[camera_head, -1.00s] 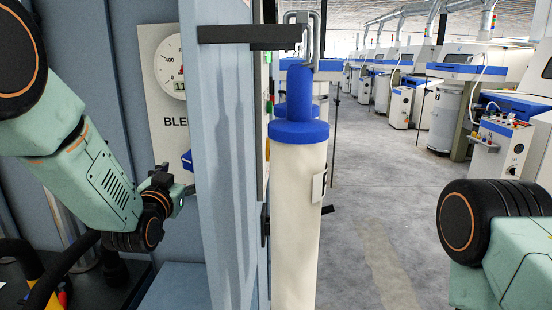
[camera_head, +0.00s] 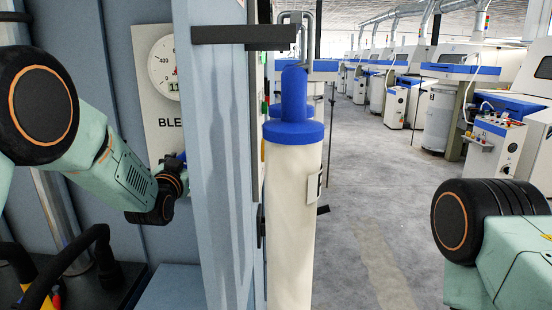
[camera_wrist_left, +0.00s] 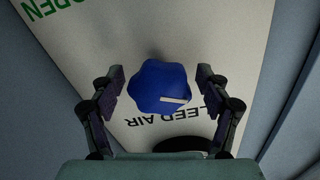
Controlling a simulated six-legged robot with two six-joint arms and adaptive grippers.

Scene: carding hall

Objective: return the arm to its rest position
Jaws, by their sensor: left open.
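My left arm comes in from the left in the head view, its forearm reaching toward a pale panel (camera_head: 150,75) with a gauge. My left gripper (camera_wrist_left: 160,80) is open, one finger on each side of a blue lobed knob (camera_wrist_left: 163,90) with a white mark. A gap shows between the knob and each finger; I cannot tell the depth between them. In the head view the gripper (camera_head: 178,165) is partly hidden by a blue-grey upright panel edge, and the knob is hard to make out. My right arm shows at the lower right; its gripper is out of view.
The blue-grey upright panel (camera_head: 212,170) with a dark bar (camera_head: 243,34) stands close right of my left gripper. A cream cylinder with a blue top (camera_head: 294,200) stands beside it. Dark hoses (camera_head: 70,265) lie lower left. The aisle floor (camera_head: 375,200) is open, with machines beyond.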

